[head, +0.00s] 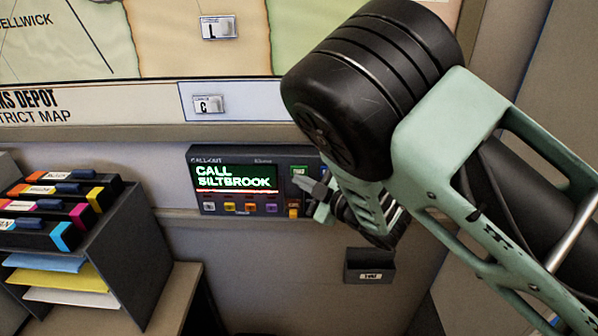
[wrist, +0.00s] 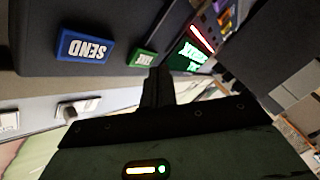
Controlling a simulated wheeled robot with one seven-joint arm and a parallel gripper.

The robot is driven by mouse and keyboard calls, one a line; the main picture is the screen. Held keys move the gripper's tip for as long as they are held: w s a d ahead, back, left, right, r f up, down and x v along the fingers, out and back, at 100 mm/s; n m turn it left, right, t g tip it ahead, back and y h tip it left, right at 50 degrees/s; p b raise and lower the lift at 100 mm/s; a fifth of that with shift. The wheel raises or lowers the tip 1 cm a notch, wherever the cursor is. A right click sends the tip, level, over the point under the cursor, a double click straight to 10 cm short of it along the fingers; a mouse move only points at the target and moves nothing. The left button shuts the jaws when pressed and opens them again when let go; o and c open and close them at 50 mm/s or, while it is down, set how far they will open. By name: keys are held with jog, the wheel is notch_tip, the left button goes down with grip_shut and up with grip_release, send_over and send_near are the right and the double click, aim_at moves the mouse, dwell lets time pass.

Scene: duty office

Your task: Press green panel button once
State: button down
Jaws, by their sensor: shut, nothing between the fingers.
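The dark call-out panel (head: 236,154) is fixed to the wall, and its lit screen (head: 235,178) reads "CALL SILTBROOK". The green button (head: 299,171) is at the panel's upper right. It also shows in the wrist view (wrist: 143,58), left of the screen. My gripper (head: 308,189) is shut and empty, in front of the panel's right part. In the wrist view its fingertips (wrist: 158,74) appear right by the green button's edge. I cannot tell whether they touch it. My gripper and arm hide the panel's right end in the head view.
A blue SEND button (wrist: 85,46) sits beside the green one. Several small coloured buttons (head: 230,207) line the panel below the screen. A dark wall tray (head: 369,267) hangs below right. A binder rack (head: 125,245) stands at left. A district map (head: 150,45) is above.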

jog(key=shift+w, duration=0.15)
jog(key=shift+w, duration=0.3)
jog(key=shift+w+b, duration=0.3)
jog(key=shift+w, duration=0.05)
dwell(0.8)
dwell(0.3)
jog(key=shift+s, duration=0.8)
jog(key=shift+s, duration=0.1)
jog(key=s+b, duration=0.1)
jog(key=s, duration=0.3)
jog(key=shift+s+a, duration=0.1)
jog(key=shift+s, duration=0.3)
